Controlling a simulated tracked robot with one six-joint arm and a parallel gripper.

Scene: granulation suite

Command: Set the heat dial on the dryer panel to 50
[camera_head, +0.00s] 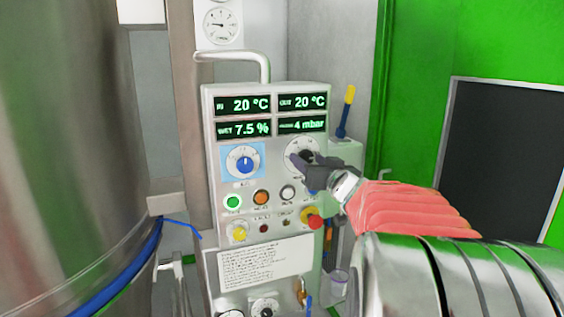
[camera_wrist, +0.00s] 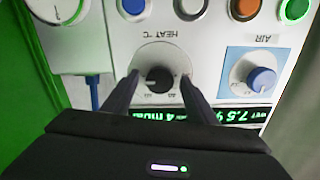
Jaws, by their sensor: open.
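The dryer panel (camera_head: 264,185) is a pale upright box. Its heat dial (camera_head: 303,150) is at the upper right, partly hidden by my gripper (camera_head: 299,162). In the wrist view, which sees the panel upside down, the heat dial (camera_wrist: 158,79) is a dark knob on a light scale, labelled HEAT °C. A pale mark on the knob points left in that view; the number it meets is too small to read. My gripper (camera_wrist: 160,76) is open, one finger on each side of the knob. I cannot tell whether the fingers touch it.
A blue air dial (camera_head: 243,163) sits left of the heat dial. Lit displays (camera_head: 270,114) above read 20 °C, 20 °C, 7.5 % and 4 mbar. Several buttons and a red knob (camera_head: 314,222) lie below. A large steel vessel (camera_head: 70,150) fills the left.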

